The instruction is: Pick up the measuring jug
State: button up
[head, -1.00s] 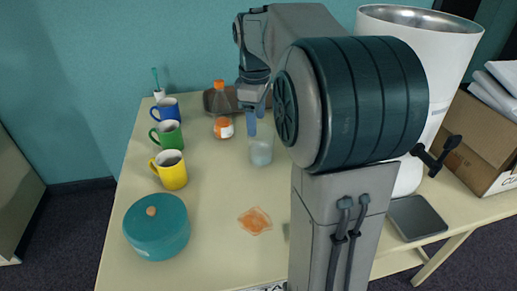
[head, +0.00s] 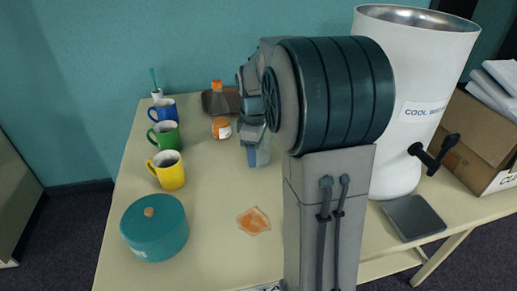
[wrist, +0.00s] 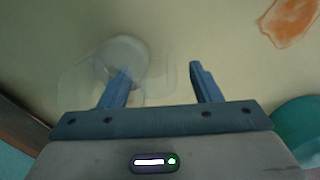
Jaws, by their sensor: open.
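The measuring jug (wrist: 130,55) is clear and see-through. In the wrist view it lies at the upper left, with its rounded pale base and faint walls around my left finger. My gripper (wrist: 158,72) is open, with two blue fingers apart. The left finger overlaps the jug in the picture; the right finger is beside its faint right edge. I cannot tell whether they touch. In the head view my gripper (head: 257,155) is low over the table and largely hides the jug.
Blue (head: 162,109), green (head: 165,135) and yellow (head: 168,171) mugs line the left side. A teal pot (head: 155,232) is in front of them. A white water cooler (head: 405,100) stands right. An orange patch (head: 253,221) lies mid-table.

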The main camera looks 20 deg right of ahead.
jog(key=shift+c, duration=0.4)
grip_shut()
jog(key=shift+r, duration=0.25)
jog(key=shift+r, duration=1.2)
jog(key=s+d+r, duration=0.7)
jog(key=d+r, duration=0.1)
jog(key=shift+s+d, duration=0.3)
jog(key=shift+s, duration=0.1)
jog(key=shift+r, duration=0.1)
